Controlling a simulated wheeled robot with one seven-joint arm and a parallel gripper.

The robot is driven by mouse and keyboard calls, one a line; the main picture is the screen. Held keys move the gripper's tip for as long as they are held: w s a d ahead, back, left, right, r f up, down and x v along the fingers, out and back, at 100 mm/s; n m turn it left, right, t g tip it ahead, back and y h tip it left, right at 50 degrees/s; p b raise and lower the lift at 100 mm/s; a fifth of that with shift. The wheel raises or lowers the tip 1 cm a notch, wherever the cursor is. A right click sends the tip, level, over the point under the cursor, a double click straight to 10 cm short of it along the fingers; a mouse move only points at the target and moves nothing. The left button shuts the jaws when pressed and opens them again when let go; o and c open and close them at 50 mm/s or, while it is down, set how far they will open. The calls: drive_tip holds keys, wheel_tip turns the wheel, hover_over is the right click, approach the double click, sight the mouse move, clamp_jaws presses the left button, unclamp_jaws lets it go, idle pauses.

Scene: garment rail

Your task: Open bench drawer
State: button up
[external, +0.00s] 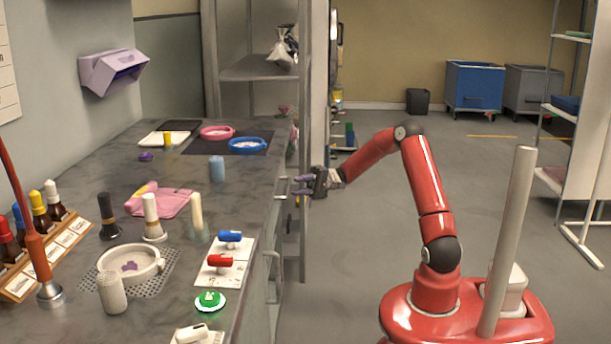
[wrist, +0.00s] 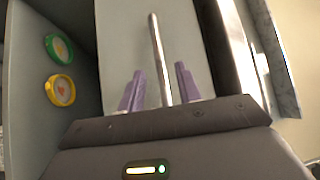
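The bench (external: 185,245) runs along the left of the external view. Its drawer front shows as a pale panel (wrist: 120,35) in the wrist view, with a thin metal bar handle (wrist: 155,35) across it. My gripper (external: 301,186) is at the bench's right side, near its far end. In the wrist view its two purple fingers (wrist: 159,72) are apart, one on each side of the bar, with visible gaps between bar and fingers. The fingers look open, not closed on the handle. I cannot tell how far the drawer front stands out from the bench.
Green (wrist: 59,47) and yellow (wrist: 60,90) round items show beside the panel in the wrist view. A lower bench handle (external: 272,265) is nearer the camera. A grey shelf rack (external: 258,70) stands beyond the bench. The floor to the right is mostly clear.

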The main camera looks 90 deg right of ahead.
sight(288, 186)
drive_tip(key=shift+x, duration=2.8)
clamp_jaws()
